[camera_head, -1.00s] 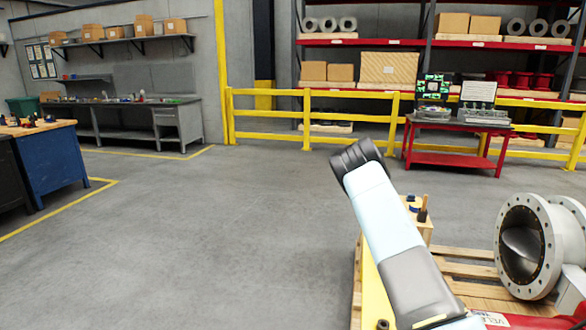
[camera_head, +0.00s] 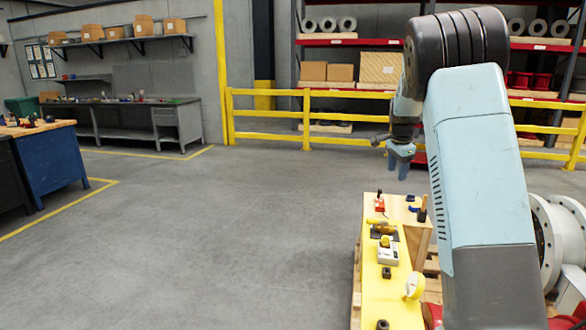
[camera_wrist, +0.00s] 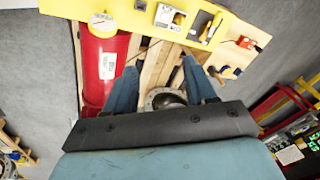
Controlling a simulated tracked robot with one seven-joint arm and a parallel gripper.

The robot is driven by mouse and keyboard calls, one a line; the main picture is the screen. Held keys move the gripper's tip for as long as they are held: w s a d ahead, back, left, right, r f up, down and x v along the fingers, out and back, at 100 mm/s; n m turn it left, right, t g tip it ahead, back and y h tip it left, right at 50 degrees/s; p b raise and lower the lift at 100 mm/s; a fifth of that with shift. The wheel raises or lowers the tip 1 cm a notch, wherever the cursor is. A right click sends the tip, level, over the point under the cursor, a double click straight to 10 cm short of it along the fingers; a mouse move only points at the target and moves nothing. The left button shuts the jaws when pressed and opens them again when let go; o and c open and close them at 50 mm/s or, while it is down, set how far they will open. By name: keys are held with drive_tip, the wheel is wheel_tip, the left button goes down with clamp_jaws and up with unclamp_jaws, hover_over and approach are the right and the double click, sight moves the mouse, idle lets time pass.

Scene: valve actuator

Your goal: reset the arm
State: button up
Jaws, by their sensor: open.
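My gripper (camera_head: 398,168) hangs in the head view above the far end of a yellow panel, pointing down, clear of everything. In the wrist view my gripper (camera_wrist: 157,82) shows two blue fingers spread well apart with nothing between them. My raised arm (camera_head: 480,160) fills the right of the head view, bent at a dark elbow near the top.
The yellow panel (camera_head: 378,293) carries small fittings and a gauge (camera_head: 414,286). A wooden block stands beside it. A red cylinder (camera_wrist: 103,65) lies left in the wrist view. A yellow railing (camera_head: 265,115) runs behind. Open floor lies left of the panel.

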drive_tip(key=s+a+r+n+y, duration=0.15)
drive_tip(key=s+r, duration=0.25)
drive_tip(key=s, duration=0.4)
drive_tip(key=s+a+r+n+t, duration=0.1)
drive_tip(key=s+a+r+n, duration=0.25)
drive_tip(key=s, duration=0.45)
drive_tip(key=s+a+r+n, duration=0.15)
drive_tip(key=s+r, duration=0.25)
drive_tip(key=s, duration=0.4)
drive_tip(key=s+a+f+n, duration=0.1)
drive_tip(key=s+n, duration=0.1)
drive_tip(key=s, duration=0.5)
drive_tip(key=s+a+f+n+t, duration=0.1)
drive_tip(key=s+a+n, duration=0.1)
drive_tip(key=s, duration=0.6)
drive_tip(key=s+a+f+n, duration=0.1)
drive_tip(key=s+n, duration=0.3)
drive_tip(key=s, duration=0.4)
drive_tip(key=shift+s+a+f+t, duration=0.2)
drive_tip(key=shift+a+f+t, duration=0.1)
drive_tip(key=shift+a+t, duration=0.15)
drive_tip(key=shift+c, duration=0.4)
drive_tip(key=shift+c, duration=0.8)
